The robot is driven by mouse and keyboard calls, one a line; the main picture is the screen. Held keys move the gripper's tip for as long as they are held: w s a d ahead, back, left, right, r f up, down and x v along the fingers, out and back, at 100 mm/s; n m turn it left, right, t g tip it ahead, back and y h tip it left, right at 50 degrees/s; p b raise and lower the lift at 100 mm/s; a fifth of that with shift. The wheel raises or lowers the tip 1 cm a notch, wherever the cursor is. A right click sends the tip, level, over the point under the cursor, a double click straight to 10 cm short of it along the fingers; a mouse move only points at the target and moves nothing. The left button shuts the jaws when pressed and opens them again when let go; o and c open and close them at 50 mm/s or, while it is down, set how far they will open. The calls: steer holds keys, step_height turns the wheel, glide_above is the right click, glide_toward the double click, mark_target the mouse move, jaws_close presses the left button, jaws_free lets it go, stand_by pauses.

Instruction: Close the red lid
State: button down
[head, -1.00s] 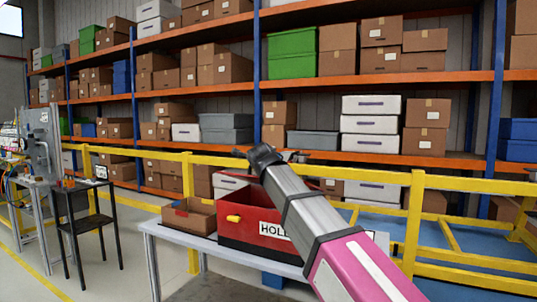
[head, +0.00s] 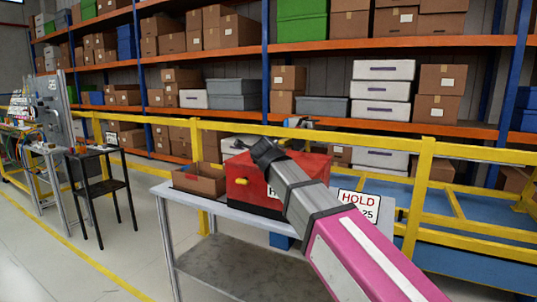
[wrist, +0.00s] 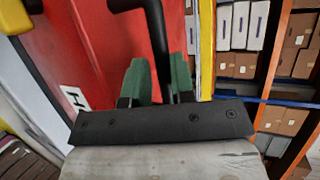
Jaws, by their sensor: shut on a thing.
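The red box (head: 245,190) stands on the grey table, with a yellow fitting on its left side and a white label on its front. A red surface that looks like the lid (head: 316,165) shows at its top behind my arm. My arm hides much of it, so I cannot tell whether it sits fully down. In the wrist view, the lid (wrist: 115,50) fills the middle beside the labelled front. My gripper (wrist: 160,70) has its green fingers shut on the black handle (wrist: 156,35), one finger on each side of the bar.
An open cardboard box (head: 200,179) stands left of the red box. A white HOLD sign (head: 358,207) stands at the table's right. A yellow railing (head: 405,185) runs behind the table, with loaded shelves beyond. A small black stand (head: 98,175) is at left, with clear floor between.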

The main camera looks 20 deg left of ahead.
steer(key=shift+s+d+f, duration=0.15)
steer(key=shift+s+f, duration=0.05)
steer(key=shift+f, duration=0.4)
steer(key=c, duration=1.1)
jaws_free()
steer(key=v, duration=1)
steer(key=shift+s+r, duration=0.25)
steer(key=shift+r, duration=0.25)
